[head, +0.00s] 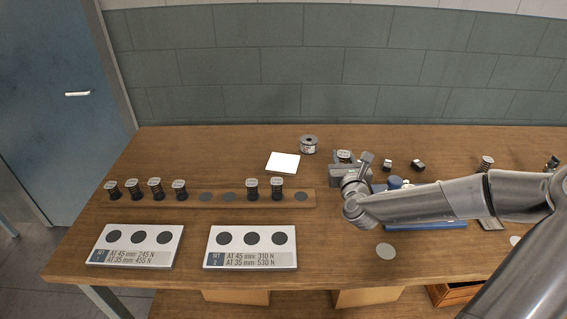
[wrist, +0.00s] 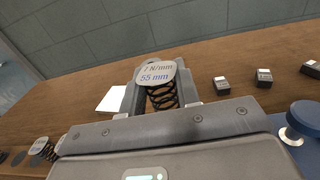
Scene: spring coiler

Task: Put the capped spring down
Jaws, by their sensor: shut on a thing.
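The capped spring (wrist: 163,97) is a dark coil with a pale cap (wrist: 157,74) reading "7 N/mm, 55 mm". It stands nearly upright between the jaws of my gripper (wrist: 160,101) in the wrist view. In the head view, my gripper (head: 346,172) is right of the wooden strip, with the spring's cap (head: 344,154) showing above the fingers. My gripper is shut on this spring. The spring's lower end is hidden, so I cannot tell whether it touches the table.
A wooden strip (head: 130,203) holds several capped springs and bare dark spots. Two white set cards (head: 103,258) (head: 227,264) lie in front, each with dark circles. A white square (head: 283,162), a spool (head: 308,144), small dark blocks (head: 418,165) and a blue device (head: 432,223) are nearby.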

